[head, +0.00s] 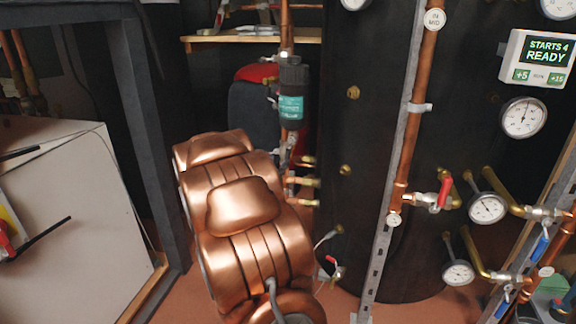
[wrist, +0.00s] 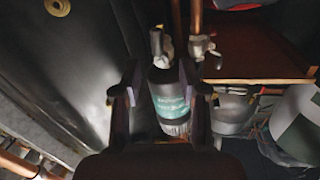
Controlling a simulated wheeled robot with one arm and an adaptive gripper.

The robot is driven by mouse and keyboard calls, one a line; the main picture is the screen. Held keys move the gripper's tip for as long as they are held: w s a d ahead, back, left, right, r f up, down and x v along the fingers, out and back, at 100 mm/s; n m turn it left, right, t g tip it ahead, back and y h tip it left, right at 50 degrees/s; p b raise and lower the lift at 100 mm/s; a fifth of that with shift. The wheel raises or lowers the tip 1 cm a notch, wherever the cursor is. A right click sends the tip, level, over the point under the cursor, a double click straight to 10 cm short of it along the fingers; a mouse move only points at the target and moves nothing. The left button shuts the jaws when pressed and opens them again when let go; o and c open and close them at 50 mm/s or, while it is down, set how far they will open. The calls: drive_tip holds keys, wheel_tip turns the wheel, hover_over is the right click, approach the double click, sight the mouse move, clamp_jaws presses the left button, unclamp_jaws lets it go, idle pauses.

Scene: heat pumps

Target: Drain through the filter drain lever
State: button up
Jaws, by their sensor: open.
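The filter (head: 291,106) is a dark cylinder with a teal label and a black cap, on a vertical copper pipe left of the black tank. In the wrist view the filter (wrist: 171,98) shows between the fingers of my gripper (wrist: 164,92), its ridged grey end towards the bottom. My gripper is open, with no visible hold on anything; I cannot tell whether a finger touches the filter. Small metal valve fittings (wrist: 160,45) and (wrist: 203,47) show beyond the filter's other end. I cannot tell which part is the drain lever. My gripper is not visible in the head view.
The black tank (head: 350,150) stands close to the right of the filter. A wooden shelf (head: 250,37) is behind it. A red-handled valve (head: 444,193) and gauges (head: 523,117) are further right. A dark frame post (head: 150,130) and a white panel (head: 60,210) are left.

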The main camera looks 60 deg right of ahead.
sight(287, 154)
drive_tip(key=shift+w+d+b, duration=0.25)
drive_tip(key=shift+d+b, duration=0.35)
drive_tip(key=shift+d, duration=1.4)
drive_tip(key=shift+w+d+b, duration=0.2)
drive_tip(key=shift+d+b, duration=0.35)
drive_tip(key=shift+d, duration=1.4)
drive_tip(key=shift+c, duration=0.3)
clamp_jaws()
drive_tip(key=shift+a, duration=0.15)
